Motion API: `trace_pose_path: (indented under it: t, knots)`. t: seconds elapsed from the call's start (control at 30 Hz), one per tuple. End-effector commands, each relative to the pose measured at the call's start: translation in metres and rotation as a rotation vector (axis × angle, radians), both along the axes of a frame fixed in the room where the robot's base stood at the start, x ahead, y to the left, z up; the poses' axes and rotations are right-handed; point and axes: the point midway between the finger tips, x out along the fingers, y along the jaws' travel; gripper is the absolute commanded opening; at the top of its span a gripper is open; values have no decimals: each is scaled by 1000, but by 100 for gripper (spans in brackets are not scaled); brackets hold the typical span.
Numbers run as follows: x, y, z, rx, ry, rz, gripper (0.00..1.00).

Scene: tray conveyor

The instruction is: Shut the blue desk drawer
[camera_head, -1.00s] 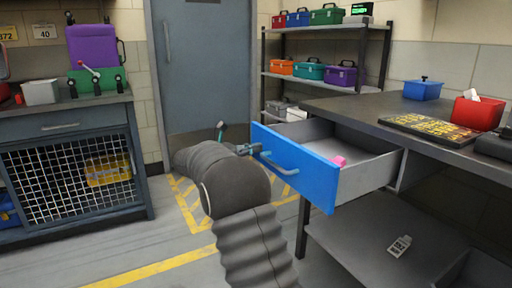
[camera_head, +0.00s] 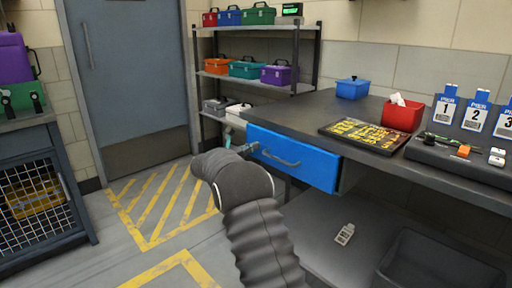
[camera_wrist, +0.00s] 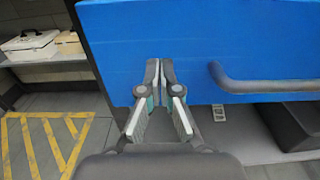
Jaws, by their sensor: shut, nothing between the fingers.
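The blue desk drawer (camera_head: 296,160) sits under the grey desk top in the head view, and only its blue front and a little of its side show. Its inside is hidden under the desk top. In the wrist view the blue drawer front (camera_wrist: 200,45) fills the upper part, with its grey handle (camera_wrist: 265,84) to the right of my fingers. My gripper (camera_wrist: 160,66) is shut and empty, its fingertips at the drawer front, left of the handle. In the head view my gripper (camera_head: 247,149) is at the left end of the drawer front, partly hidden by my arm.
The desk top (camera_head: 300,108) carries a blue box (camera_head: 352,89), a red bin (camera_head: 403,115) and a black and yellow board (camera_head: 365,134). A shelf rack (camera_head: 258,75) with several toolboxes stands behind. A mesh-front cabinet (camera_head: 38,195) is at left. Striped floor between is clear.

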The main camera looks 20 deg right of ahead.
Motion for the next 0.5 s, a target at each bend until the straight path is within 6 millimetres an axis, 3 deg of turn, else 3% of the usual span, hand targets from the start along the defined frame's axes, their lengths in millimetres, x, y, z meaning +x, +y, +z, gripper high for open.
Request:
trace_pose_path:
  t: [0.5]
  knots:
    - [8,-18,0,0,0,1,0]
